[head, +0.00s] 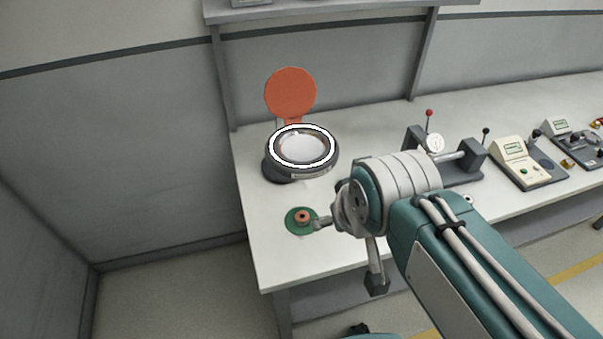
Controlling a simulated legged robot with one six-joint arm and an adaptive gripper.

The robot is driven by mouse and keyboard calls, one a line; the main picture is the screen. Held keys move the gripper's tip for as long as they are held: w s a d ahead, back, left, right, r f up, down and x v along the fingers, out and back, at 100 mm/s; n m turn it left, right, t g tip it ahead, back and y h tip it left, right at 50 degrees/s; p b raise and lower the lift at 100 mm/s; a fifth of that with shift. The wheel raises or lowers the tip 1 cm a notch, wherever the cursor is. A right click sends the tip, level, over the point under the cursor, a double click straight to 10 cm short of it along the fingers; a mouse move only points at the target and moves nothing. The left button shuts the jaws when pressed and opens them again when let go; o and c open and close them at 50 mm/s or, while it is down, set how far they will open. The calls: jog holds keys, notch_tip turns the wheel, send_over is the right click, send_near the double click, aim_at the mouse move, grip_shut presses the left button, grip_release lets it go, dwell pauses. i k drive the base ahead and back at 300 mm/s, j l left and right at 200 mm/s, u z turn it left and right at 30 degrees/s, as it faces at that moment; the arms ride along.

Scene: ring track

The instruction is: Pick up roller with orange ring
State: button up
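A small roller with an orange ring (302,215) sits on a round green pad (291,226) near the left front of the white bench. My gripper (349,253) is just right of the pad, at the end of my arm. Its two fingers are spread wide, one near the pad's right edge and the other toward the bench's front edge. Nothing shows between them. I cannot tell whether the nearer finger touches the pad or is above it.
A lit ring magnifier (327,170) with an orange round flap (290,93) stands behind the pad. A dial gauge fixture (462,176) and a beige control box (513,163) stand to the right. The white bench (262,250) is clear left of the pad.

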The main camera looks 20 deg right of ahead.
aim_at(302, 217)
jog(key=k+l, duration=0.4)
jog(key=l, duration=0.15)
jog(key=k+l, duration=0.4)
jog(key=l, duration=0.15)
jog(key=i+l+u, duration=0.05)
